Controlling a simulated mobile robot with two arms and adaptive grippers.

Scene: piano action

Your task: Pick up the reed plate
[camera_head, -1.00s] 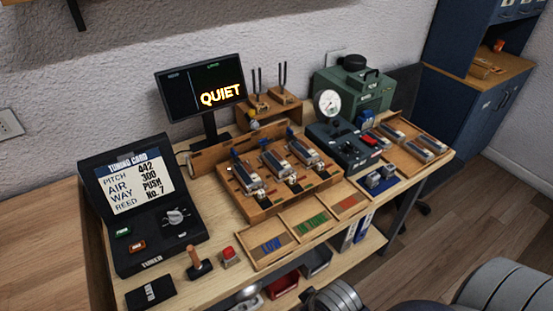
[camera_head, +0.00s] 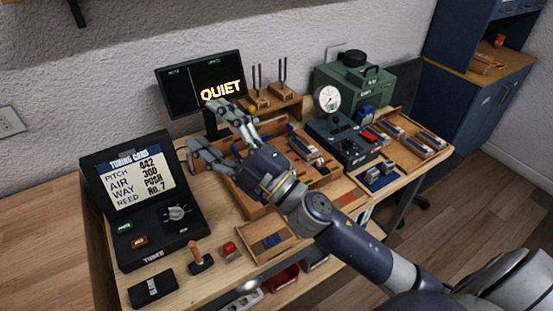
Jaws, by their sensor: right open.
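My right gripper (camera_head: 201,125) is open over the left part of the workbench, in front of the monitor. Its two fingers are spread, and I see nothing between them. The hand and forearm cover much of the wooden rack (camera_head: 262,212) and the small trays in front of it. One metal-topped block (camera_head: 305,145) of the rack still shows at its right. Similar metal-topped pieces (camera_head: 432,140) lie in a wooden tray at the right. I cannot tell which piece is the reed plate. My left gripper is not in view.
A black console (camera_head: 160,245) with a tuning card reading "REED No. 7" stands at the left. A monitor (camera_head: 180,90) reads "QUIET". Tuning forks (camera_head: 283,75), a gauge (camera_head: 328,98) and a green machine (camera_head: 378,88) stand behind. A wooden-handled tool (camera_head: 197,252) stands in front.

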